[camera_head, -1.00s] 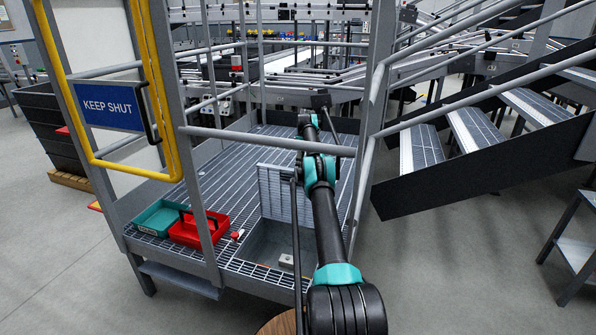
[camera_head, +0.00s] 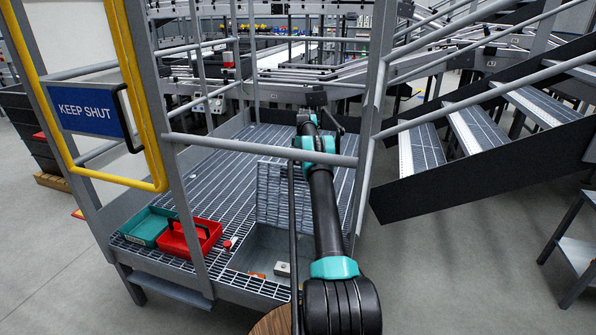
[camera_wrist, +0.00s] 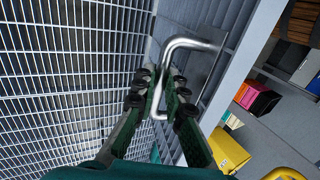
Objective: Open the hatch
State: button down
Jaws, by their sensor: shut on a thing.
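The hatch (camera_head: 283,195) is a grey grated panel that stands raised at the far side of a square opening (camera_head: 262,245) in the catwalk floor. In the wrist view a bent silver handle (camera_wrist: 190,43) runs between the fingers of my gripper (camera_wrist: 160,85), which is shut on it. Grating fills the left of that view, close to the fingers. In the head view my gripper is hidden, and my arm reaches over the right side of the opening. Inside the opening lie a small pale block (camera_head: 282,268) and an orange thing (camera_head: 257,275).
A teal bin (camera_head: 148,224) and a red toolbox (camera_head: 180,240) stand left of the opening, with a small red-topped thing (camera_head: 228,243) beside it. A yellow gate (camera_head: 157,130) with a KEEP SHUT sign (camera_head: 88,108), grey rails (camera_head: 260,147) and stairs (camera_head: 480,140) surround the catwalk.

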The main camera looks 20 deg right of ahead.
jog(key=shift+w+d, duration=0.1)
jog(key=shift+w, duration=0.05)
jog(key=c, duration=1.6)
grip_release()
jog(key=shift+w+f, duration=0.1)
jog(key=shift+f, duration=0.05)
notch_tip(320, 180, up, 10)
